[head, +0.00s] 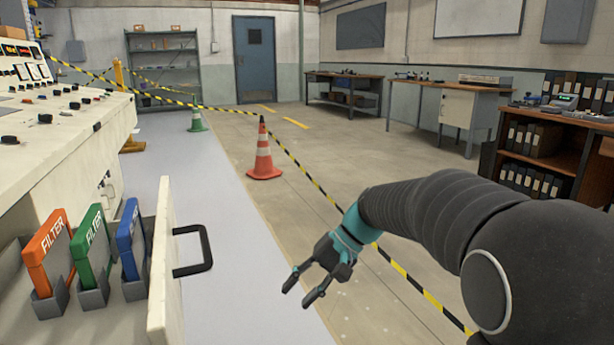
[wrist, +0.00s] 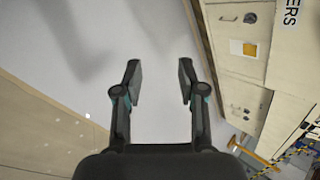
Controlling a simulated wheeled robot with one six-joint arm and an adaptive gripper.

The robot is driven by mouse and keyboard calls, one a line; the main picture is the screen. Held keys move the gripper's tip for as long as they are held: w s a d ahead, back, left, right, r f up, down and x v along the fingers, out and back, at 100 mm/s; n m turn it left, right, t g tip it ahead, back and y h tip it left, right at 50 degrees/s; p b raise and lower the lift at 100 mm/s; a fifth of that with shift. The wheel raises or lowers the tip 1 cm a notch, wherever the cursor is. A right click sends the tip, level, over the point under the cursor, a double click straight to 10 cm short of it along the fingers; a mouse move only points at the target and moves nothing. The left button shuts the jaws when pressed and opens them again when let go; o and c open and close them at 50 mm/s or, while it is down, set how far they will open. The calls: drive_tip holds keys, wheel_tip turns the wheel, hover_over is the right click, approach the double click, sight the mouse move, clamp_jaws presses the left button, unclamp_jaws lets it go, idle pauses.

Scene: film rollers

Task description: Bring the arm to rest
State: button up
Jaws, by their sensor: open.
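My gripper (head: 304,289) is open and empty in the head view. It hangs in the air over the floor, to the right of an open cabinet door with a black handle. My arm reaches in from the right side and bends down to the gripper. In the wrist view my gripper (wrist: 160,82) shows two dark fingers spread apart, with bare pale floor (wrist: 155,45) between and beyond them. Nothing is between the fingers, and they touch nothing that I can see.
Orange, green and blue filters (head: 50,255) stand in slots at the left, behind the door (head: 163,270). A control console (head: 60,125) is above them. A striped tape runs from a traffic cone (head: 264,155) behind my arm. A shelf unit (head: 540,150) stands at the right.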

drive_tip(key=s+d+r+t+h+p, duration=0.3)
drive_tip(key=s+d+h, duration=0.1)
drive_tip(key=s+d, duration=0.4)
drive_tip(key=s+d+r+t+h+p, duration=0.4)
drive_tip(key=s+d, duration=0.5)
drive_tip(key=s, duration=0.3)
drive_tip(key=shift+s+r+n, duration=0.15)
drive_tip(key=shift+s+n, duration=0.15)
drive_tip(key=shift+s, duration=0.1)
